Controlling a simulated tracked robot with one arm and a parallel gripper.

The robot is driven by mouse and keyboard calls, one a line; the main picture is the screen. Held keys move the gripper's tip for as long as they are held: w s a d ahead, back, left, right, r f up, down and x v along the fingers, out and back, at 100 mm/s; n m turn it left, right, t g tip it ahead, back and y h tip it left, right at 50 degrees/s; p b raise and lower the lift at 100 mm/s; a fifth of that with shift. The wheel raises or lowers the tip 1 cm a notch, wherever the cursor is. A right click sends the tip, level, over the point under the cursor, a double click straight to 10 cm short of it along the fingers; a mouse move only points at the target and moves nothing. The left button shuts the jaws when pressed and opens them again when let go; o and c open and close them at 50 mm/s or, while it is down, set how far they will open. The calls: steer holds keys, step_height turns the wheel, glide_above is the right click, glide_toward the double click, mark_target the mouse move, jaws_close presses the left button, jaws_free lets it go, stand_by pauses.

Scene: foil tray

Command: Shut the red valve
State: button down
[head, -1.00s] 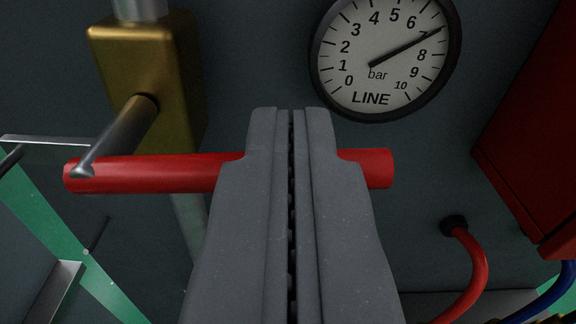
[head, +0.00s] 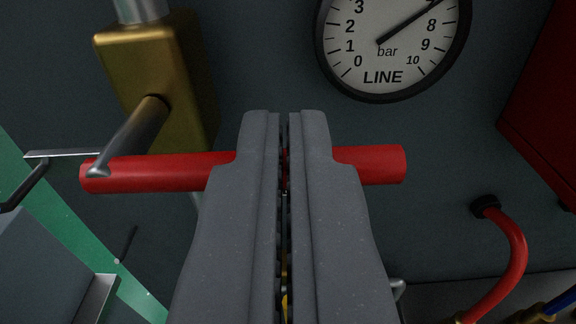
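The red valve handle (head: 150,172) is a red bar lying almost level across the picture. A bent metal stem (head: 128,138) joins its left end to a brass valve body (head: 158,75) on a vertical pipe (head: 143,10). My gripper (head: 285,115) points away from me, in front of the handle's right half, and hides part of it. Its two fingers are close together, with only a thin slit between them. The bar sticks out on both sides of the fingers. I cannot tell whether the fingers touch it.
A round LINE pressure gauge (head: 385,60) is on the dark wall above right. A red box (head: 545,110) stands at the right edge. A red hose (head: 515,250) curves below it. A green-edged panel (head: 60,220) with metal brackets is at the left.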

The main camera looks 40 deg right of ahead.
steer(key=s+a+r+p, duration=0.1)
steer(key=s+a+r, duration=0.3)
steer(key=s+a, duration=0.3)
steer(key=shift+s+r, duration=0.15)
steer(key=shift+s, duration=0.45)
stand_by(0.5)
stand_by(0.4)
steer(key=s+a+n+y+p, duration=0.1)
steer(key=s+a+n+y, duration=0.2)
steer(key=a, duration=0.6)
steer(key=s+a+n+t+y+p, duration=0.1)
steer(key=s+a+n+y+p, duration=0.1)
steer(key=s+a+y, duration=0.2)
steer(key=s+a+n+t+y+p, duration=0.1)
steer(key=s+a, duration=0.7)
steer(key=a, duration=0.8)
steer(key=n+y+p, duration=0.1)
steer(key=n+y, duration=0.1)
steer(key=y, duration=0.1)
steer(key=shift+s+r+n, duration=0.15)
steer(key=shift+s+n, duration=0.15)
steer(key=shift+s, duration=0.05)
